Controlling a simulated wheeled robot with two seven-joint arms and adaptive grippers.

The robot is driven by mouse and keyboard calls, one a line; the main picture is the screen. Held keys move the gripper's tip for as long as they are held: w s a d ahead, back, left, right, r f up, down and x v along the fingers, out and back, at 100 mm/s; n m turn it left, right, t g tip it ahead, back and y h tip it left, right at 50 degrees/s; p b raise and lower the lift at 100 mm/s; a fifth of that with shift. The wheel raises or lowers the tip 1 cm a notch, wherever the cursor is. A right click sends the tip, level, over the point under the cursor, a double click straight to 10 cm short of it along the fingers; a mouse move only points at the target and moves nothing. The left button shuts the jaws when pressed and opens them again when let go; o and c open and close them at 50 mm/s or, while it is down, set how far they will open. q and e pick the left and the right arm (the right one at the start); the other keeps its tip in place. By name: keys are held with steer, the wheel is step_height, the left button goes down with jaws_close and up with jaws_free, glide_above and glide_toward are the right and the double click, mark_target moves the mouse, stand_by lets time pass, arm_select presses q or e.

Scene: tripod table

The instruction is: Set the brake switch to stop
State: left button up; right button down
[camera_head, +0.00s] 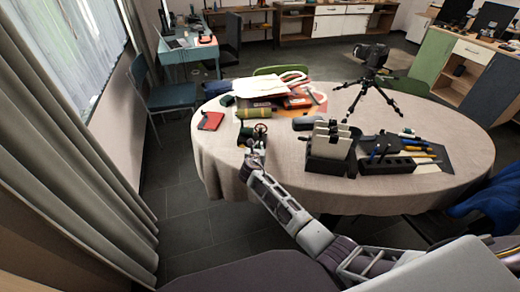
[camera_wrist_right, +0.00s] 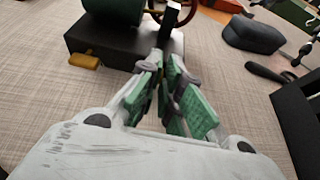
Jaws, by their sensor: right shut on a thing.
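A small machine with a dark box base (camera_wrist_right: 90,45), a green cylinder (camera_wrist_right: 112,12) and a wheel stands at the near left table edge; the machine's wheel (camera_head: 260,128) shows in the head view. A black upright lever (camera_wrist_right: 172,18), which looks like the brake switch, rises at the base's right end. My right gripper (camera_wrist_right: 163,58) is at this end, its green-padded fingers closed around the lever's lower part, which they mostly hide. The right gripper also shows in the head view (camera_head: 254,151). Which setting the switch has cannot be read. My left gripper is out of view.
A brass-coloured knob (camera_wrist_right: 86,60) sticks out of the base's front. Cloth is clear left of the machine.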

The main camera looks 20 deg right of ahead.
steer(key=shift+w+a, duration=0.25)
steer(key=shift+a, duration=0.3)
steer(key=shift+w+a, duration=0.25)
steer(key=shift+a, duration=0.3)
steer(key=c, duration=1.6)
jaws_free()
steer(key=shift+a, duration=0.1)
steer(key=shift+s, duration=0.2)
steer(key=shift+v, duration=0.8)
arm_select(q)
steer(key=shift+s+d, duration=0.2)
arm_select(e)
steer(key=shift+v, duration=5)
